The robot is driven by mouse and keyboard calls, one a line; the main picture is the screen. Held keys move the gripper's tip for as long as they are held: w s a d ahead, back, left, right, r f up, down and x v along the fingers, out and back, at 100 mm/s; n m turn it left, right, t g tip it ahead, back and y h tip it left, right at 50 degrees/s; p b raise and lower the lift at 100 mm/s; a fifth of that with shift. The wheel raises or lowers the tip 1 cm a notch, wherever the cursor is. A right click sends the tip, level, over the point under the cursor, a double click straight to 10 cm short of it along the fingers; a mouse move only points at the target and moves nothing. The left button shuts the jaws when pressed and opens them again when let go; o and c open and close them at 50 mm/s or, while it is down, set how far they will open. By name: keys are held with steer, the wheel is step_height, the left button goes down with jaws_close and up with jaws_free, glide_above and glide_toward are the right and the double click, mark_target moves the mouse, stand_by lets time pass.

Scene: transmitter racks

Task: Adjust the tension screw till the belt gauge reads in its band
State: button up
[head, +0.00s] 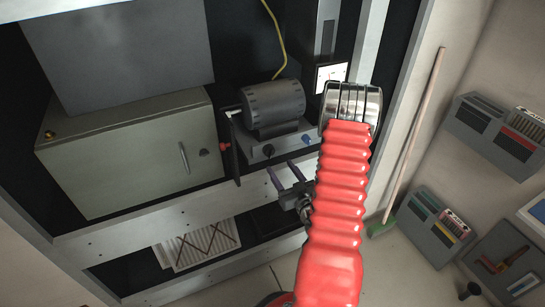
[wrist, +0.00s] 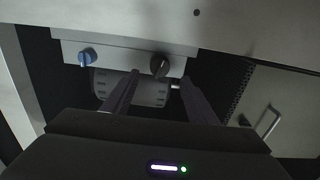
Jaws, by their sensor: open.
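A dark ribbed motor (head: 273,104) sits on a grey base (head: 285,137) in the rack. The base front carries a black knob (head: 268,150) and a blue knob (head: 307,139); which one is the tension screw I cannot tell. In the wrist view the black knob (wrist: 160,66) lies between the fingertips in the picture, and the blue knob (wrist: 87,57) is to their left. My gripper (head: 281,167) is open and empty, just in front of the base; contact with the black knob is not visible. A white panel (head: 331,74), possibly the gauge, is too small to read.
A beige cabinet (head: 130,150) stands left of the motor, with a dark upright plate (head: 234,150) between them. A rack rail (head: 150,232) runs below. A yellow cable (head: 276,35) hangs above the motor. A broom (head: 413,135) leans at right, near wall bins (head: 437,225).

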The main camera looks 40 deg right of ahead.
mark_target(272, 155)
steer(key=x, duration=0.8)
steer(key=shift+f, duration=0.1)
steer(key=c, duration=1.1)
